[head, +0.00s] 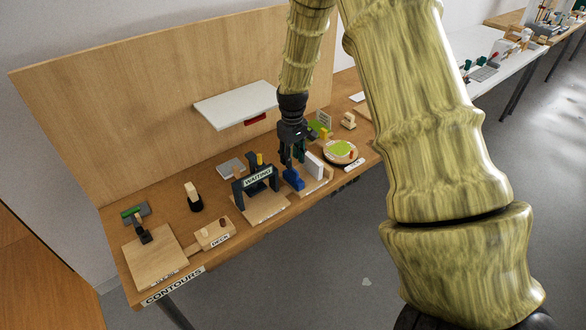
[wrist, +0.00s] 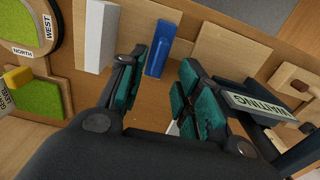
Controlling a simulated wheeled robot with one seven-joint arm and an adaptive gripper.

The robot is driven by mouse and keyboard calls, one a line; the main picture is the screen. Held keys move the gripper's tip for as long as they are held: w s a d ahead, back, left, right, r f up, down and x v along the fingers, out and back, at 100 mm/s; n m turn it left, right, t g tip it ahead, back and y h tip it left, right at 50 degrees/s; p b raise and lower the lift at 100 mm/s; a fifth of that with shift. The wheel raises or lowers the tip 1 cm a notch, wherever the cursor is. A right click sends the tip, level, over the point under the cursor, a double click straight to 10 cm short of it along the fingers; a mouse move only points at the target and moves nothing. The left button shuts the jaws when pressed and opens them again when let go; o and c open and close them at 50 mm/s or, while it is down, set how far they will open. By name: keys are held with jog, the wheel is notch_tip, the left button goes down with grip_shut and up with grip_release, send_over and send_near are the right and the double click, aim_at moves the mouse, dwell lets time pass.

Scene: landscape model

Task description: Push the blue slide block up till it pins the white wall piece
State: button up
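The blue slide block (head: 293,178) stands on a wooden base near the table's front edge. The white wall piece (head: 315,166) stands upright just right of it. In the wrist view, the blue block (wrist: 160,48) and the white piece (wrist: 99,38) are apart, with bare wood between them. My gripper (head: 291,158) is above and behind the blue block, pointing down. In the wrist view my gripper (wrist: 160,88) is open, its teal pads apart and nothing held. The blue block shows beyond the gap, close to the left fingertip; I cannot tell whether they touch.
The dark arch with the WAITING sign (head: 258,177) stands close left of my gripper, near the right finger in the wrist view. A round green-topped disc (head: 340,151) lies to the right. A white shelf (head: 236,105) juts from the back board above the table.

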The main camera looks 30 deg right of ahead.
aim_at(293, 170)
jog(key=shift+s+d+f+p, duration=0.1)
jog(key=shift+f+p, duration=0.25)
jog(key=shift+f, duration=1.15)
jog(key=shift+s+d+f+p, duration=0.1)
jog(key=shift+f+p, duration=0.2)
jog(key=shift+f, duration=1.2)
jog(key=shift+a, duration=0.1)
grip_shut()
